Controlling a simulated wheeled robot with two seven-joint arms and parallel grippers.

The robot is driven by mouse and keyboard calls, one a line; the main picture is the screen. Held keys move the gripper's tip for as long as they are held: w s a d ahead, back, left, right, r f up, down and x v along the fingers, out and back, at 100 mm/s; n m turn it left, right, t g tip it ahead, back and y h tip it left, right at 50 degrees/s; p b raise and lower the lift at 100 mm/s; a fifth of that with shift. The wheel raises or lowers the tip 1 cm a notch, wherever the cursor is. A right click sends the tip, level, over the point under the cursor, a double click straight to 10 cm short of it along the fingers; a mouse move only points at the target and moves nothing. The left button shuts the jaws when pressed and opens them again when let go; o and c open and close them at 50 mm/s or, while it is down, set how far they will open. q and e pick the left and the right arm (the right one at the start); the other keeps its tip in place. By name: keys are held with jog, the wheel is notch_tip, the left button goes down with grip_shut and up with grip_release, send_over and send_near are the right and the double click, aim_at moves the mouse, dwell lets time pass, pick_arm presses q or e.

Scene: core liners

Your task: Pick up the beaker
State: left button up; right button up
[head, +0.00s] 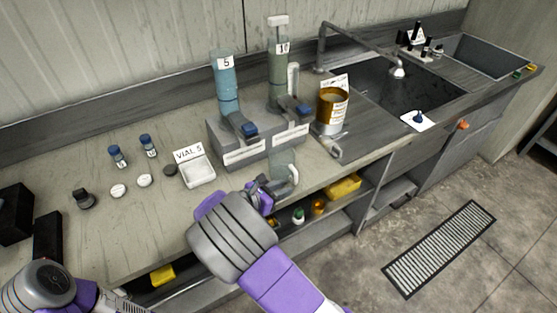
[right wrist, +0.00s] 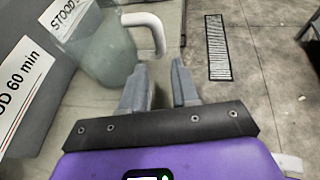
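The beaker (head: 283,172) is a clear glass jug with a handle. It stands at the counter's front edge before the grey dispenser stand, below the column marked 10. My right gripper (head: 266,188) is beside it at the counter edge, partly hiding its lower part. In the right wrist view the beaker (right wrist: 103,50) stands ahead and to the left, with its white handle (right wrist: 156,32) just beyond the fingertips. The fingers of the right gripper (right wrist: 159,75) are apart with nothing between them. My left arm shows at the lower left of the head view; its gripper is out of frame.
The dispenser stand (head: 232,151) carries tall columns marked 5 and 10. Shelves with bottles are below the counter.

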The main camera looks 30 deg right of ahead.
aim_at(294, 184)
jog(key=b+x, duration=0.1)
jog(key=x, duration=0.5)
jog(key=shift+s+d+r+b, duration=0.1)
jog(key=shift+s+d+b, duration=0.05)
jog(key=shift+d+b, duration=0.3)
grip_shut()
